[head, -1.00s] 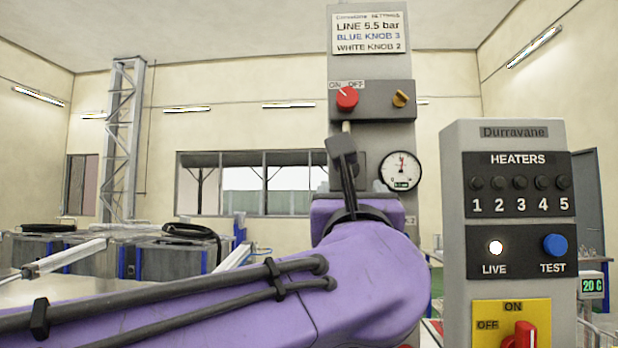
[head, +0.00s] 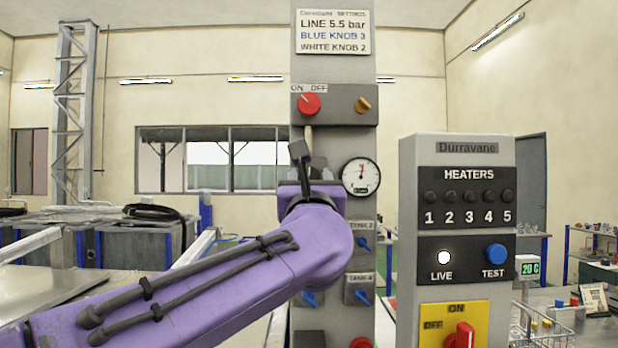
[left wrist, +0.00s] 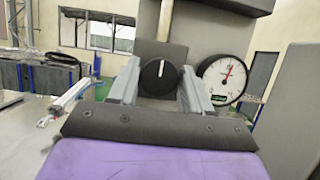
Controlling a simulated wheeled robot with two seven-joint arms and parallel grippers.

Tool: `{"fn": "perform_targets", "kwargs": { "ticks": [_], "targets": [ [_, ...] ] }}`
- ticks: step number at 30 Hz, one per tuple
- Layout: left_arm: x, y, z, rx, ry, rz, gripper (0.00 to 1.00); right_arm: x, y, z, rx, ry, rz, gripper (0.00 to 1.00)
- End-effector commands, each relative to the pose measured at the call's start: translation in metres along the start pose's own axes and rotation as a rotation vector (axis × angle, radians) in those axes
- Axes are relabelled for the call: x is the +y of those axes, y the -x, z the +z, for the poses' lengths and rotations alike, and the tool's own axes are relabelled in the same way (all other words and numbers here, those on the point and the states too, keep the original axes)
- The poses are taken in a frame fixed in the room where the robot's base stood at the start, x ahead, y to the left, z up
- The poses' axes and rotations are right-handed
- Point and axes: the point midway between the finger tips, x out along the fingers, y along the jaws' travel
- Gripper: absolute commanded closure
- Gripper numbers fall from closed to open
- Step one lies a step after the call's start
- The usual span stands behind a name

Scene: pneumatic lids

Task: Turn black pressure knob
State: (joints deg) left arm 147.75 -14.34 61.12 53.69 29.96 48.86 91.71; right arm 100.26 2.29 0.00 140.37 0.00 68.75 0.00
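The black pressure knob (left wrist: 158,77), round with a white pointer line standing nearly upright, shows in the left wrist view. It is on the grey column (head: 335,131), left of the white round gauge (head: 361,176), whose red needle points about straight up. My left gripper (left wrist: 160,84) has its two grey fingers apart, one on each side of the knob; I cannot tell whether they touch it. In the head view my left gripper (head: 302,174) is mostly behind my purple arm, which hides the knob. My right gripper is not in view.
A settings sign (head: 346,32) tops the column, above a red knob (head: 309,104) and an orange knob (head: 363,104). Blue valve handles (head: 362,244) sit lower. A grey heater cabinet (head: 463,220) stands close on the right. A worktop (head: 65,290) is at left.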

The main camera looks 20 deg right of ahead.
Motion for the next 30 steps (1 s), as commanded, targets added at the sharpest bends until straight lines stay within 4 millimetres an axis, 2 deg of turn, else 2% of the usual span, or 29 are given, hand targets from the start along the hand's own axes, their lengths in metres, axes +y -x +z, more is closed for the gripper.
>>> {"fn": "perform_targets", "kwargs": {
  "ticks": [1, 3, 14, 30],
  "targets": [
    [0.0002, 0.0001, 0.0001, 0.000, 0.000, 0.000, 0.69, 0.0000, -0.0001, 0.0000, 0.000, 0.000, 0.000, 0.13],
    [0.0001, 0.0001, 0.0001, 0.000, 0.000, 0.000, 0.89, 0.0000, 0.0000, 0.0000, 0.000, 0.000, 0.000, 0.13],
    [0.0009, 0.0000, 0.0001, 0.000, -0.047, -0.018, 0.89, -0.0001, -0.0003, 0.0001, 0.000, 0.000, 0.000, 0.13],
    [0.0023, -0.0008, 0.0020, 0.001, -0.365, -0.150, 0.89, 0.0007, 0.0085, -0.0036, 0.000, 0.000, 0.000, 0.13]
  ]
}}
